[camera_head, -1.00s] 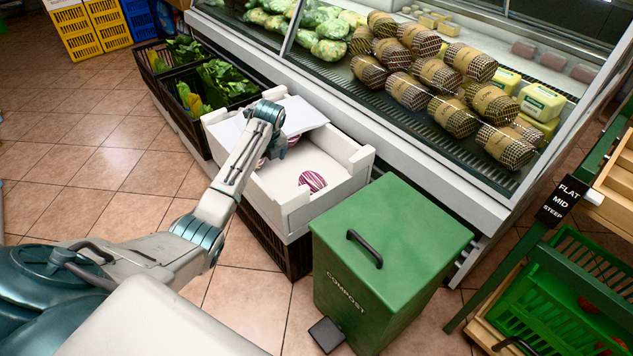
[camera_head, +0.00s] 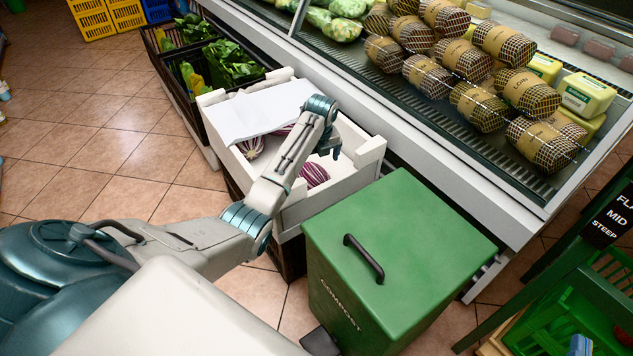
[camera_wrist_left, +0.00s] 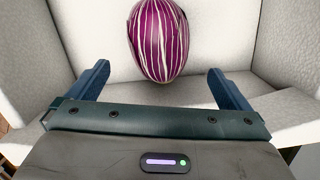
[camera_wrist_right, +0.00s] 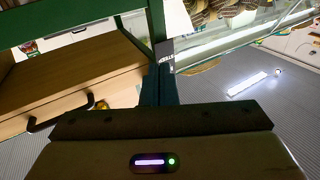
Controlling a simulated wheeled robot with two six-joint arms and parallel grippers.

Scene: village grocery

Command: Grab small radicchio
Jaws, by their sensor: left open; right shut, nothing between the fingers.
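In the head view, a purple, white-striped radicchio (camera_head: 315,174) lies at the right end of a white crate (camera_head: 318,212). A second radicchio (camera_head: 250,148) and part of a third (camera_head: 284,131) show by a white sheet, partly hidden. My left gripper (camera_head: 335,153) is over the crate, near the right-end radicchio. In the left wrist view, a single radicchio (camera_wrist_left: 158,40) lies just beyond the open fingers of my left gripper (camera_wrist_left: 158,75), centred between them and not held. My right gripper (camera_wrist_right: 159,88) is shut and empty in the right wrist view, away from the crate.
A white sheet (camera_head: 255,112) covers the crate's left part. A green compost bin (camera_head: 410,235) stands right of the crate. Black crates of greens (camera_head: 222,75) are behind left. A display case (camera_head: 430,140) runs along the back. A wooden drawer (camera_wrist_right: 75,85) is near my right gripper.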

